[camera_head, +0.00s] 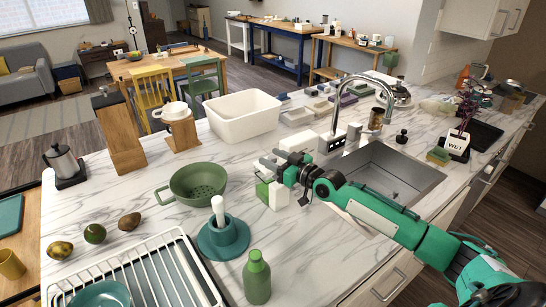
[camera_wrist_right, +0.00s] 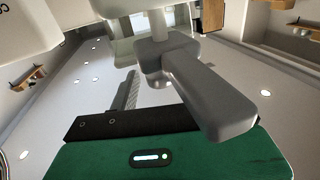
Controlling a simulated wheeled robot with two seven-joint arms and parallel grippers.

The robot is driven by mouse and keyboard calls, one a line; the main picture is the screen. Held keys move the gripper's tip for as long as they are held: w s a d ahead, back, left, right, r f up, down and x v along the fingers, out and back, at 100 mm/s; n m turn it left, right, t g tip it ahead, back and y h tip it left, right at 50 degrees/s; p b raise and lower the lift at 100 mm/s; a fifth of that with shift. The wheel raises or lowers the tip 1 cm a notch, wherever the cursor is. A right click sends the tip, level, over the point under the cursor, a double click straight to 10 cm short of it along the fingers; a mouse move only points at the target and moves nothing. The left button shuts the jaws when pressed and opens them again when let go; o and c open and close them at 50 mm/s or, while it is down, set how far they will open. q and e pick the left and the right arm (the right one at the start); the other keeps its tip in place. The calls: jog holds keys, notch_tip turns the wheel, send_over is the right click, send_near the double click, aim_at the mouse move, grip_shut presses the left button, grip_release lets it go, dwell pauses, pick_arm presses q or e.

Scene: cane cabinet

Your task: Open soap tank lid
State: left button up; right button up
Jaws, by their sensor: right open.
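The soap tank seems to be the small green and white container (camera_head: 263,189) on the marble counter, left of the sink, in the head view. My right gripper (camera_head: 272,170) reaches in from the right, with its fingertips at the top of this container. It is open. I cannot tell whether the fingers touch the lid, as the gripper hides much of the top. In the right wrist view, the open gripper (camera_wrist_right: 165,85) shows dark grey fingers, with a pale, translucent form (camera_wrist_right: 125,35) beyond them. My left gripper is not in view.
A sink (camera_head: 392,175) with a tall faucet (camera_head: 338,105) lies right of the container. A green colander (camera_head: 197,182), a teal holder (camera_head: 222,240) and a green bottle (camera_head: 257,280) stand to the left and front. A white bin (camera_head: 243,115) is behind.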

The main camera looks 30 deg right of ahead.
jog(key=shift+w+a, duration=0.1)
jog(key=shift+w, duration=0.05)
grip_shut()
